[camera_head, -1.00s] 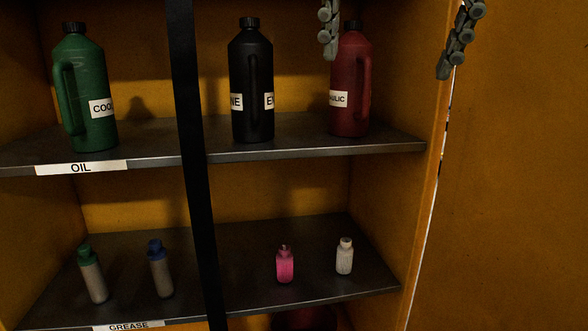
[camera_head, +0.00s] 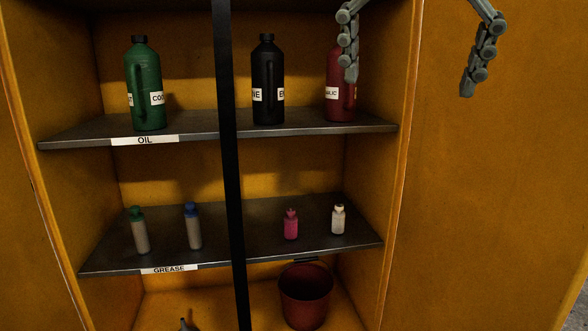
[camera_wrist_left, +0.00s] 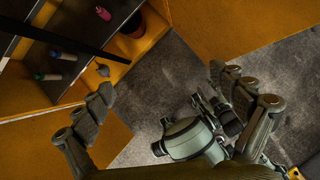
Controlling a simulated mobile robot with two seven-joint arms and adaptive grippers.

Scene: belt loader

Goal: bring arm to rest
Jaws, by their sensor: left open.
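My left gripper (camera_head: 409,86) hangs in from the top right of the head view, in front of the cabinet's right edge and door. Its two fingers are spread wide with nothing between them. One finger partly covers the red hydraulic jug (camera_head: 337,100). In the left wrist view the gripper (camera_wrist_left: 162,90) is also open and empty, above the grey floor (camera_wrist_left: 160,85). My right gripper does not show in either view.
The yellow cabinet (camera_head: 403,150) stands open. Its OIL shelf (camera_head: 80,132) holds green, black and red jugs; the GREASE shelf (camera_head: 110,262) holds several small bottles. A red bucket (camera_head: 305,297) sits below. A black vertical bar (camera_head: 228,180) crosses the front.

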